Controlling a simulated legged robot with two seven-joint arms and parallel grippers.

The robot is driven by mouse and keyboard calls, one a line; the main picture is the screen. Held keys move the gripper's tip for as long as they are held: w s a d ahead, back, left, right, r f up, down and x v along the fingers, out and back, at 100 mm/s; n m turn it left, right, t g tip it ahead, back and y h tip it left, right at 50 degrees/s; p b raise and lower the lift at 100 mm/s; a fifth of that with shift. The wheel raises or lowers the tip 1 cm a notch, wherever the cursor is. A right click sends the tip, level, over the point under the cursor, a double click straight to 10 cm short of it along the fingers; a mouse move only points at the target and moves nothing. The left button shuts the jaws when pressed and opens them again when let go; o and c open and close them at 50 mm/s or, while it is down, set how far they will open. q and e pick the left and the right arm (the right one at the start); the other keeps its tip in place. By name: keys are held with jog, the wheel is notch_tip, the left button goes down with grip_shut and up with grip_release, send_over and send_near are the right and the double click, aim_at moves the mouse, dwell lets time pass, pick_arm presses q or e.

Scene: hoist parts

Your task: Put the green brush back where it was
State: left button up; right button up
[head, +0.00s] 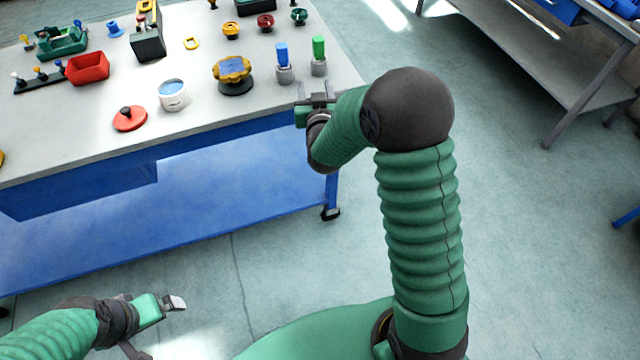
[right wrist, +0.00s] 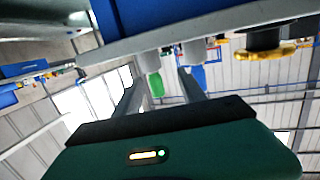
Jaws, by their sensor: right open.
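The green brush (head: 319,47) stands upright near the table's right edge, with its lower end in a grey cup-like base (head: 319,68). In the right wrist view the green brush (right wrist: 157,84) shows small and tilted, between the lines of my fingers. My right gripper (head: 317,99) is open and empty at the table's front right corner, on the near side of the brush and apart from it. My left gripper (head: 158,322) is low at the bottom left, away from the table; its finger gap is not clear.
A blue brush (head: 282,54) in a similar grey base stands just left of the green one. A yellow-topped knob (head: 232,70), white pot (head: 173,95), red disc (head: 130,118) and red bin (head: 88,68) stand further left on the table (head: 60,128).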

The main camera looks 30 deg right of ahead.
jog(key=s+a+f+n+g+y, duration=0.2)
jog(key=s+a+f+g+y, duration=0.15)
jog(key=s+a, duration=0.4)
jog(key=s+a+f+n+g+y, duration=0.25)
jog(key=s+a+f+g, duration=0.2)
jog(key=s+a, duration=0.3)
pick_arm(q)
jog(key=shift+s+a+f, duration=0.1)
jog(key=shift+a, duration=0.7)
pick_arm(e)
jog(key=s+a+f+g, duration=0.1)
jog(key=s+g, duration=0.1)
jog(key=s, duration=0.4)
jog(key=s+a+f+g+y, duration=0.1)
jog(key=s+f+g, duration=0.1)
jog(key=s, duration=0.5)
jog(key=shift+a+f+n, duration=0.15)
jog(key=shift+a+n, duration=0.05)
jog(key=shift+n, duration=0.15)
pick_arm(q)
jog(key=shift+d, duration=0.1)
pick_arm(e)
jog(key=shift+d, duration=0.1)
pick_arm(q)
jog(key=shift+d, duration=0.25)
pick_arm(e)
jog(key=shift+d+f, duration=0.1)
jog(key=shift+d, duration=0.1)
